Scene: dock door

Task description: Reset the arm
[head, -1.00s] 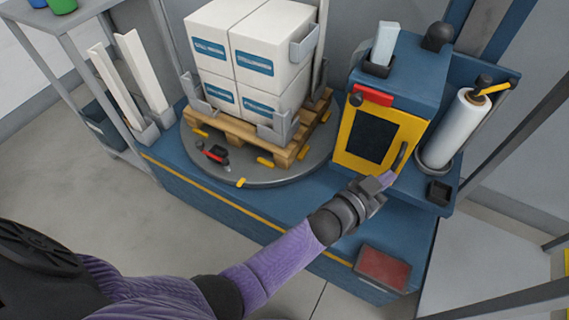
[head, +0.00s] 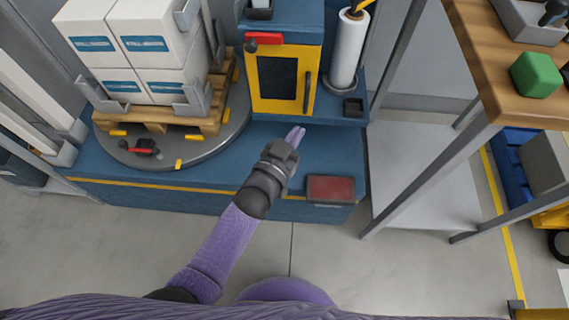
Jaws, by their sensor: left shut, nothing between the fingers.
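My left arm is purple and comes in from the lower left. My left gripper (head: 294,138) is shut and empty. It shows over the blue machine base (head: 200,190), below a yellow-framed cabinet door (head: 281,80) with a dark window and a dark upright handle (head: 306,91). The gripper appears apart from the handle. The door looks closed. My right gripper is not in view.
Boxes (head: 150,45) stand on a wooden pallet on a round turntable (head: 170,151) at the left. A film roll (head: 348,48) stands right of the cabinet. A red pad (head: 331,188) sits at the base's front. A wooden-topped table (head: 497,75) holds a green block (head: 536,74).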

